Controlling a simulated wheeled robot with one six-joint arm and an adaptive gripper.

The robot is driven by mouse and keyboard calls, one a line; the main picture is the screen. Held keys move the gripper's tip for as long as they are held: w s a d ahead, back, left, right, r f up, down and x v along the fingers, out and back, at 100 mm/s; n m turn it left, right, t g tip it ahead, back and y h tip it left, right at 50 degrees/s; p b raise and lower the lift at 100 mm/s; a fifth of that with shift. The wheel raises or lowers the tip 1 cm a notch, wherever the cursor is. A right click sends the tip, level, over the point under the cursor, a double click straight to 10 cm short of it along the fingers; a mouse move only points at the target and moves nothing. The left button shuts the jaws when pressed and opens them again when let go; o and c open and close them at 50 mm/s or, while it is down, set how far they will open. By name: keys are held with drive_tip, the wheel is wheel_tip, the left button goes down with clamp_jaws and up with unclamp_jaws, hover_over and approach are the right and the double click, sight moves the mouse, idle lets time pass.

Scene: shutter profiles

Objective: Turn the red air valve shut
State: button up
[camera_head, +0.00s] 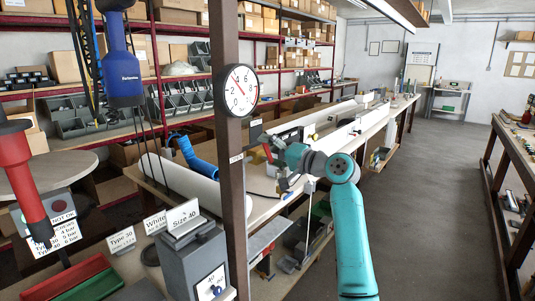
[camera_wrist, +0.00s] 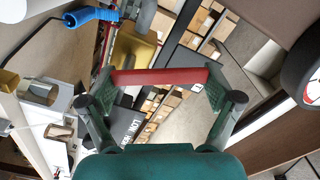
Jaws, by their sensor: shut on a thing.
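The red air valve's handle (camera_wrist: 160,77) is a flat red bar in the wrist view. It spans the gap between the two fingertips of my gripper (camera_wrist: 165,88), which is shut on it, with a pad against each end. A brass-coloured body (camera_wrist: 137,48) shows just behind the bar. In the head view my gripper (camera_head: 283,177) is at the end of the teal arm, beside the long bench. A small red piece (camera_head: 267,153) shows at its far side there. The valve itself is mostly hidden behind my gripper in that view.
A dark post (camera_head: 232,180) carrying a round gauge (camera_head: 237,90) stands left of my gripper. A blue hose (camera_head: 196,155) and a white roll (camera_head: 185,182) lie on the bench behind. A blue hanging tool (camera_head: 122,75) is at left. The floor aisle (camera_head: 420,190) at right is clear.

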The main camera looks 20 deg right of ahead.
drive_tip(key=m, duration=0.1)
drive_tip(key=d+m, duration=0.1)
drive_tip(key=m, duration=0.1)
drive_tip(key=w+m, duration=0.1)
drive_tip(key=m, duration=0.1)
drive_tip(key=shift+d, duration=0.15)
drive_tip(key=shift+m, duration=0.3)
idle(0.3)
drive_tip(key=o, duration=1.4)
drive_tip(key=v, duration=1.2)
